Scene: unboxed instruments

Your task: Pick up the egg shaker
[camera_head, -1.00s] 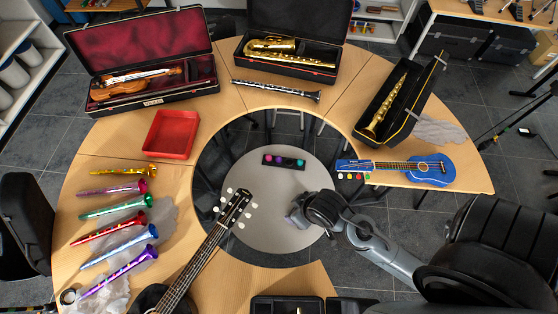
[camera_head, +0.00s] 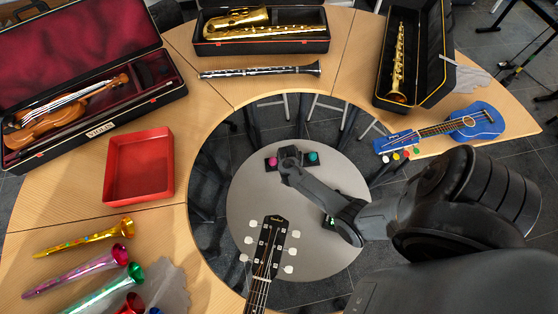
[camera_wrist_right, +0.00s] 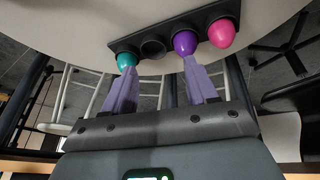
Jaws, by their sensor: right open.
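A black tray (camera_head: 264,161) of egg shakers lies on the round grey table. In the right wrist view the tray (camera_wrist_right: 226,53) holds a teal egg (camera_wrist_right: 126,60), a purple egg (camera_wrist_right: 185,43) and a pink egg (camera_wrist_right: 221,33); the cup between teal and purple is empty. The pink egg (camera_head: 272,161) and teal egg (camera_head: 313,157) show in the head view; my gripper hides the purple one. My right gripper (camera_wrist_right: 157,64) is open and empty, one finger in line with the teal egg, the other with the purple. I cannot tell whether they touch. My left gripper is out of view.
A guitar neck (camera_head: 262,270) reaches over the round table's near side. A red tray (camera_head: 139,166), coloured horns (camera_head: 85,238) and open instrument cases fill the ring table. The round table's left part is clear.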

